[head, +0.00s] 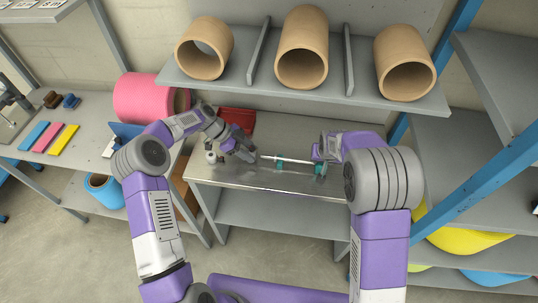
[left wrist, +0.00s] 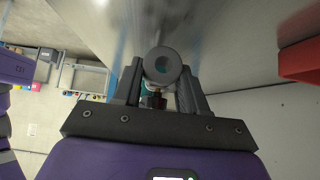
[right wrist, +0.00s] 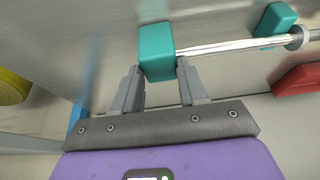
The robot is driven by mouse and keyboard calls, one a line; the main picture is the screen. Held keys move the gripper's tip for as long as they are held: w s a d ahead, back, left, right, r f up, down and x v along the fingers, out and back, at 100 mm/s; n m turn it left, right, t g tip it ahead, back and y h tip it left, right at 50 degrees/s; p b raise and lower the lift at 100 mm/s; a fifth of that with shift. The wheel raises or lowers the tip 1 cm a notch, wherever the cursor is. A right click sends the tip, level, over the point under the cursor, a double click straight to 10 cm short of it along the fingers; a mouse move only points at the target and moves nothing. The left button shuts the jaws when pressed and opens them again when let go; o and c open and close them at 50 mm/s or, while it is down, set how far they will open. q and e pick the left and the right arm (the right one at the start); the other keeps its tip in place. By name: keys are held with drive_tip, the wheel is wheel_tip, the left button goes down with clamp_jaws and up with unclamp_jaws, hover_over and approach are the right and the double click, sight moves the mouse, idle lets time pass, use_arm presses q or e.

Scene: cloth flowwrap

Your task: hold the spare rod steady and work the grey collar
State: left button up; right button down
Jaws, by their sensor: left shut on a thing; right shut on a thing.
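The thin pale spare rod (head: 295,161) lies nearly level above the metal bench top; it also shows in the right wrist view (right wrist: 235,46). My right gripper (right wrist: 160,78) is shut at the rod's right end, with a teal block (right wrist: 156,52) between its fingers. My left gripper (head: 250,154) is at the rod's left end. In the left wrist view a round grey collar (left wrist: 162,65) with a dark centre sits between its fingers, seen end-on. A grey ring (right wrist: 297,37) shows on the rod in the right wrist view; whether it is the same piece is unclear.
A second teal block (right wrist: 275,20) stands by the rod. A red bin (head: 237,118) is at the back of the bench (head: 225,174). A shelf (head: 300,97) with cardboard tubes hangs above. A pink roll (head: 140,98) stands to the left. The bench front is mostly clear.

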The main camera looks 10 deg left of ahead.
use_arm(q)
drive_tip(key=shift+a, duration=1.1)
drive_tip(key=shift+w, duration=0.1)
drive_tip(key=w+a+r+n+t+y, duration=0.1)
drive_tip(key=w+a+n+t, duration=0.1)
drive_tip(key=w, duration=0.3)
drive_tip(key=w+a+r+n+t+y, duration=0.1)
drive_tip(key=w+a+r+n+t, duration=0.1)
drive_tip(key=w+n, duration=0.3)
drive_tip(key=w+a+r+n+t+y, duration=0.2)
drive_tip(key=w+a+n+t, duration=0.1)
drive_tip(key=w+a+n, duration=0.1)
drive_tip(key=shift+w, duration=0.55)
drive_tip(key=f, duration=0.1)
drive_tip(key=f+n, duration=0.1)
drive_tip(key=shift+w+a+f, duration=0.15)
drive_tip(key=shift+w+f, duration=0.15)
drive_tip(key=shift+f, duration=0.6)
drive_tip(key=shift+f, duration=0.35)
drive_tip(key=shift+f, duration=0.65)
